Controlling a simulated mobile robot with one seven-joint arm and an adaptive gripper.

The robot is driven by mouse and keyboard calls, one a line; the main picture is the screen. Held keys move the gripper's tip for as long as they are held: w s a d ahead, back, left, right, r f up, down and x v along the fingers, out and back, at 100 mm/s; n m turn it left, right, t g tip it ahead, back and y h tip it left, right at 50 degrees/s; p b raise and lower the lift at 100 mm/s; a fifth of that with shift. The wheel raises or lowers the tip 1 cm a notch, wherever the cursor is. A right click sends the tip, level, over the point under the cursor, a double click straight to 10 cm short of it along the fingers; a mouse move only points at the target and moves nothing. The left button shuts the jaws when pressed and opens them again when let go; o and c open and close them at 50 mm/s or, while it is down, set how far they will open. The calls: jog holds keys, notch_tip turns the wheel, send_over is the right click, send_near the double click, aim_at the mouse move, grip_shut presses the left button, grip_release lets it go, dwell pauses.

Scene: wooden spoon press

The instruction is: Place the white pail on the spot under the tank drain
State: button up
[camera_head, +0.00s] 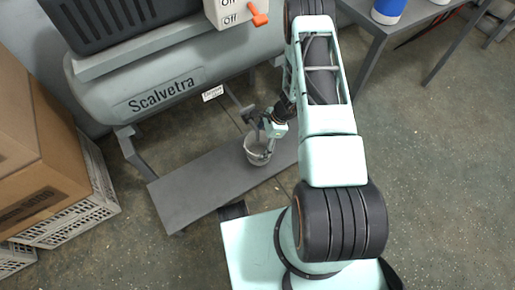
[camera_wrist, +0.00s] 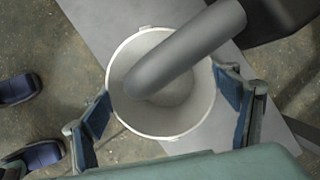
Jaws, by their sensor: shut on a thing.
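The white pail (camera_head: 257,158) is upright over the low grey bench (camera_head: 190,190) in front of the tank (camera_head: 165,88). I cannot tell if its base touches the bench. My gripper (camera_head: 266,138) is shut on the pail. In the wrist view, the finger pads of my gripper (camera_wrist: 164,102) press on opposite sides of the pail (camera_wrist: 190,118). The grey drain pipe (camera_wrist: 190,45) crosses above the pail's mouth, its end over the inside. The pail looks empty where I can see in. The spot under the drain does not show; the pail may cover it.
A small white label (camera_head: 212,93) hangs below the tank. Cardboard boxes (camera_head: 35,140) on white crates (camera_head: 95,190) stand at the left. A switch box with an orange lever (camera_head: 258,17) is above the tank. A table with a blue container (camera_head: 388,10) is at the upper right.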

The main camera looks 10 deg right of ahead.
aim_at(257, 148)
jog(key=shift+a+f, duration=0.2)
jog(key=shift+a, duration=0.2)
jog(key=shift+f+b, duration=0.8)
jog(key=shift+f, duration=0.7)
jog(key=shift+f, duration=0.2)
jog(key=o, duration=1.6)
jog(key=shift+r, duration=0.1)
